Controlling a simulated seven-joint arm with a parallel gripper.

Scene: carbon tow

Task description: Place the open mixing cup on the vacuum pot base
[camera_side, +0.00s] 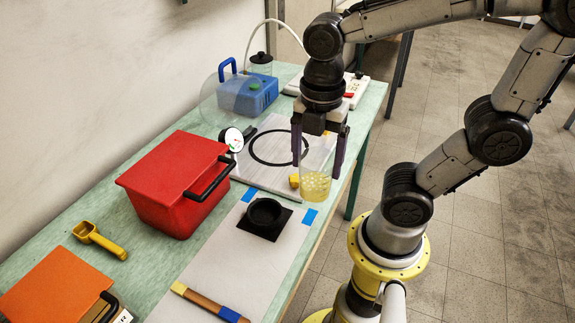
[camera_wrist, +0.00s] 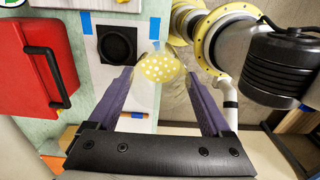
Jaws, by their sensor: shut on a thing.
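The mixing cup (camera_side: 315,188) is a small translucent cup with yellow, pale-dotted contents, seen from above in the wrist view (camera_wrist: 165,69). My gripper (camera_side: 316,171) is shut on it and holds it roughly upright above the table's right side. In the wrist view both purple fingers of my gripper (camera_wrist: 160,76) flank the cup. What appears to be the vacuum pot base (camera_side: 262,178) is a pale square plate with a black ring, behind and left of the cup. My gripper partly hides its right side. The clear domed lid (camera_side: 217,101) stands off the plate, farther back.
A black round dish (camera_side: 265,216) sits on a dark square on white sheeting. A red case (camera_side: 178,182) stands left, a gauge (camera_side: 233,139) beside the plate. A yellow block (camera_side: 294,181) is near the cup; a blue pump (camera_side: 252,94) stands behind. A brown-handled tool (camera_side: 205,302) lies in front.

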